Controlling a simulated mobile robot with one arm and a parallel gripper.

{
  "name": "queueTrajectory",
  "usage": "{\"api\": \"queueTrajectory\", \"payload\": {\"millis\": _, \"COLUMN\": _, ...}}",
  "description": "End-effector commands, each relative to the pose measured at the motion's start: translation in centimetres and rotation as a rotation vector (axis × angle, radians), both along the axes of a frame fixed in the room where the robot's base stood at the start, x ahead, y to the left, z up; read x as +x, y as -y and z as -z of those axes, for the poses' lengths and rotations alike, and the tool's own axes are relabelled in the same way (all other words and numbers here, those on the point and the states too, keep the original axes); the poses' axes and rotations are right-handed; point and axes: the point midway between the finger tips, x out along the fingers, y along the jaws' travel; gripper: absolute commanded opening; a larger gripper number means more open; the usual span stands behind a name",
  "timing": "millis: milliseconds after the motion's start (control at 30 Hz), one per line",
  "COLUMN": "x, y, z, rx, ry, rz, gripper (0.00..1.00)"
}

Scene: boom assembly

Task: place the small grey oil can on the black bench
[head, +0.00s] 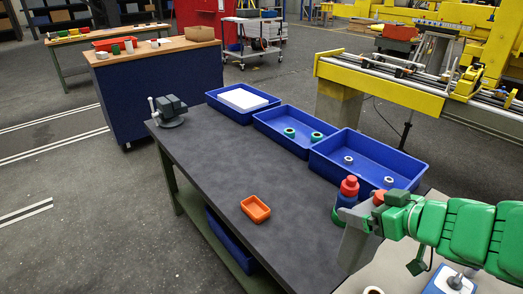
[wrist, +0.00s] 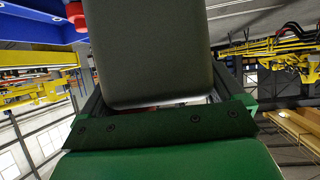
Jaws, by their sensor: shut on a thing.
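A grey oil can (wrist: 150,50), a dark block with rounded corners, fills the upper middle of the wrist view, close to the camera. My gripper (head: 355,236) is shut on it.
An orange tray (head: 255,209) lies on the bench. Red-topped bottles (head: 347,190) stand close beside my gripper. Blue bins (head: 283,119) line the back edge, holding several small parts. A grey vise (head: 168,111) sits at the far left corner.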

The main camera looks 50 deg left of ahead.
Motion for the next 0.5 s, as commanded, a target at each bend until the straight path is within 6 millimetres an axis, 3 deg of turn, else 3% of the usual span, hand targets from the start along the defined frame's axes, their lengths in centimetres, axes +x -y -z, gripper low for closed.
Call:
{"api": "queueTrajectory", "payload": {"millis": 100, "x": -3.0, "y": -0.3, "z": 0.6, "rx": 0.003, "ry": -0.001, "rz": -0.076, "gripper": 0.10}}
{"api": "queueTrajectory", "payload": {"millis": 200, "x": -4.7, "y": -0.3, "z": 1.0, "rx": 0.002, "ry": 0.003, "rz": -0.118, "gripper": 0.10}}
{"api": "queueTrajectory", "payload": {"millis": 500, "x": -6.3, "y": -0.4, "z": 1.4, "rx": 0.004, "ry": 0.003, "rz": -0.161, "gripper": 0.10}}
